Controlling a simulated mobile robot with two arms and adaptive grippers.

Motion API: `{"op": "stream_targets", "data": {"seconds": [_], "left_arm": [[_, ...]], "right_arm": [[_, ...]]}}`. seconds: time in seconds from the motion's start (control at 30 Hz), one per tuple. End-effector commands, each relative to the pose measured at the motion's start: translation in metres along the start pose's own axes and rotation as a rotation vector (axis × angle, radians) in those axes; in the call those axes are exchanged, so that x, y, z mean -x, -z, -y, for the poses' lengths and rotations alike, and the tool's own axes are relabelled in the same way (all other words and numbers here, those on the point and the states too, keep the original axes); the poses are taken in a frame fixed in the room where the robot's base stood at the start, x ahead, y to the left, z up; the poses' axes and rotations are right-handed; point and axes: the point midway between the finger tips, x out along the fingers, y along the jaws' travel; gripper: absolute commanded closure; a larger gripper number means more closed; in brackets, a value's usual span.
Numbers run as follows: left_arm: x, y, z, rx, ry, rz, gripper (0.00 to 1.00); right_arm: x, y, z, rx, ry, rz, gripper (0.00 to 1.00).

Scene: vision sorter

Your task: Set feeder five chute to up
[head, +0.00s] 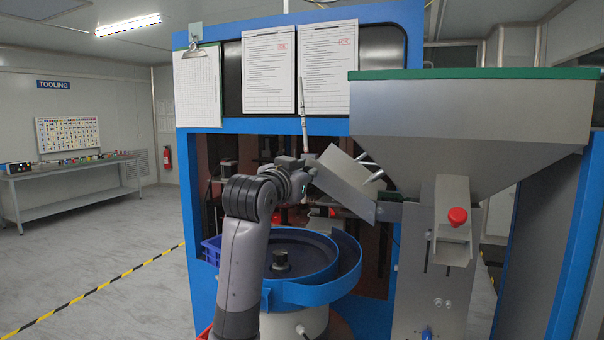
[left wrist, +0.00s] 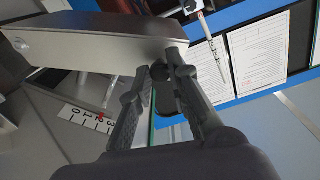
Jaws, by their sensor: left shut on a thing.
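A grey metal chute (head: 345,187) hangs tilted beside the hopper, its upper end to the left and its lower end to the right. My left gripper (head: 308,168) is at its upper left end. In the left wrist view, the fingers (left wrist: 166,78) close in at the edge of the long metal chute (left wrist: 95,45), shut on a small dark part there. The fingers hide most of that part. No feeder number is readable. My right gripper is not in view.
A big metal hopper (head: 470,120) with a green rim is at right, above a spout with a red knob (head: 457,216). A blue bowl feeder (head: 345,275) stands below the chute. Papers (head: 268,70) hang on the blue frame. A numbered scale (left wrist: 88,118) shows in the left wrist view.

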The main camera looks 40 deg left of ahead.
Motion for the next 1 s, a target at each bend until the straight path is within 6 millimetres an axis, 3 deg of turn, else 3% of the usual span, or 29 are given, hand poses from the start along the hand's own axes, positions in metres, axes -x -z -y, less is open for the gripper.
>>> {"op": "stream_targets", "data": {"seconds": [0.23, 0.27, 0.57, 0.87, 1.0], "left_arm": [[0.001, 0.003, 0.002, 0.001, 0.004, -0.01, 1.0], [0.001, 0.003, 0.002, 0.001, 0.004, -0.01, 0.82], [0.0, 0.001, 0.001, 0.001, 0.002, -0.005, 0.62], [0.001, 0.001, 0.0, 0.001, 0.001, -0.003, 0.62], [0.012, 0.001, 0.001, 0.0, 0.002, -0.005, 0.62]], "right_arm": [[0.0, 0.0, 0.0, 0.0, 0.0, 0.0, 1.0], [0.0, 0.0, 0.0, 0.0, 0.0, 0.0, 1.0], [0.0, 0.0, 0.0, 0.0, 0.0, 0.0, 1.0], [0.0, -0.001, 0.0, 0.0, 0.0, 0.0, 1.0], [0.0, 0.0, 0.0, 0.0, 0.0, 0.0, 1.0]]}}
